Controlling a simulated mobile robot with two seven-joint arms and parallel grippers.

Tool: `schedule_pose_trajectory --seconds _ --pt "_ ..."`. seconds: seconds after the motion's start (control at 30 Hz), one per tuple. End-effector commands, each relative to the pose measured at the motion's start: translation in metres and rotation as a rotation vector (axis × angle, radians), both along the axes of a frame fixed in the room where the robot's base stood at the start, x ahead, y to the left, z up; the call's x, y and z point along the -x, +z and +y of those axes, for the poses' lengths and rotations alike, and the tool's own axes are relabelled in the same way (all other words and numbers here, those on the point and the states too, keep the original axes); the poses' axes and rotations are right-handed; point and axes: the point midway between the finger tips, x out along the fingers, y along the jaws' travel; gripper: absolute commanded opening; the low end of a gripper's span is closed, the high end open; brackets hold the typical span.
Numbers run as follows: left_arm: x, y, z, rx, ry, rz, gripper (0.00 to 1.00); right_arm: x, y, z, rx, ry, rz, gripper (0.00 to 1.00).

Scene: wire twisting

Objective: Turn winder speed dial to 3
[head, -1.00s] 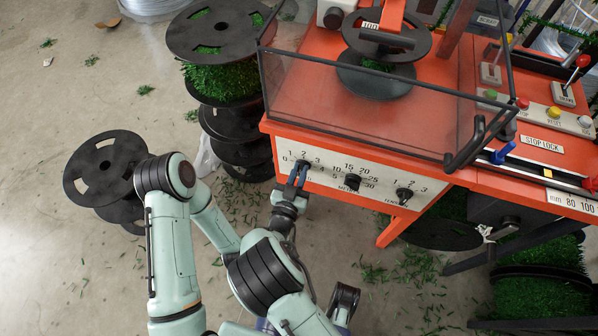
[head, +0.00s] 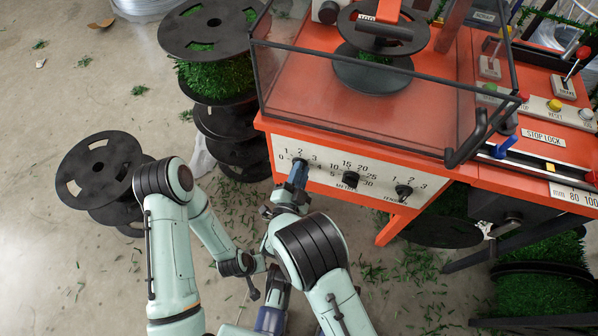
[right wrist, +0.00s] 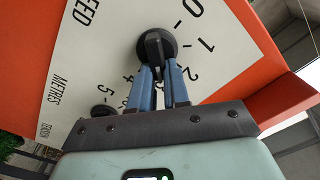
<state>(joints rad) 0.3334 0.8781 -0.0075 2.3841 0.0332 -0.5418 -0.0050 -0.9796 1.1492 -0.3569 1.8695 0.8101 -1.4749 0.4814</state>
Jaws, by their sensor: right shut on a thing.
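The speed dial is a black knob (head: 299,163) on the white front panel (head: 327,183) of the orange winder, the leftmost of three knobs. Which number the ridge marks is unclear. My right gripper (head: 298,172) meets the knob from below, its blue fingers (right wrist: 158,72) shut on it, one on each side.
The metres knob (head: 351,179) and tension knob (head: 403,191) lie to the right. A clear guard (head: 350,105) overhangs the panel. Stacked black reels (head: 222,122) stand at left, another reel (head: 85,185) further left. Green clippings litter the floor.

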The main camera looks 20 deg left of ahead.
Motion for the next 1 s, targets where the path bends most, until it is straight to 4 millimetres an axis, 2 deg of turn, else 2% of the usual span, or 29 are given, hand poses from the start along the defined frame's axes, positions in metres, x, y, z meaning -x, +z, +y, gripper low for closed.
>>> schedule_pose_trajectory --seconds 0.3,0.67,0.7,0.77,0.8,1.0 --pt "0.0058 -0.0050 0.0012 0.000 0.002 0.020 0.00 -0.0013 -0.0005 -0.0011 -0.073 0.000 -0.004 0.00" --pt "0.0062 -0.0049 0.0012 0.000 0.002 0.021 0.00 -0.0013 -0.0002 -0.0008 -0.077 0.001 -0.005 0.00" --pt "0.0061 -0.0049 0.0011 0.000 0.002 0.021 0.00 -0.0013 -0.0002 -0.0008 -0.077 0.001 -0.005 0.19" --pt "0.0060 -0.0049 0.0011 0.001 0.002 0.020 0.00 -0.0013 -0.0002 -0.0008 -0.077 0.001 -0.005 0.39" --pt "0.0060 -0.0049 0.0011 0.001 0.002 0.020 0.00 -0.0011 -0.0002 -0.0008 -0.076 0.000 -0.004 0.41" --pt "0.0058 -0.0049 0.0010 0.001 0.002 0.019 0.00 -0.0006 -0.0006 -0.0008 -0.075 0.001 -0.003 0.41"
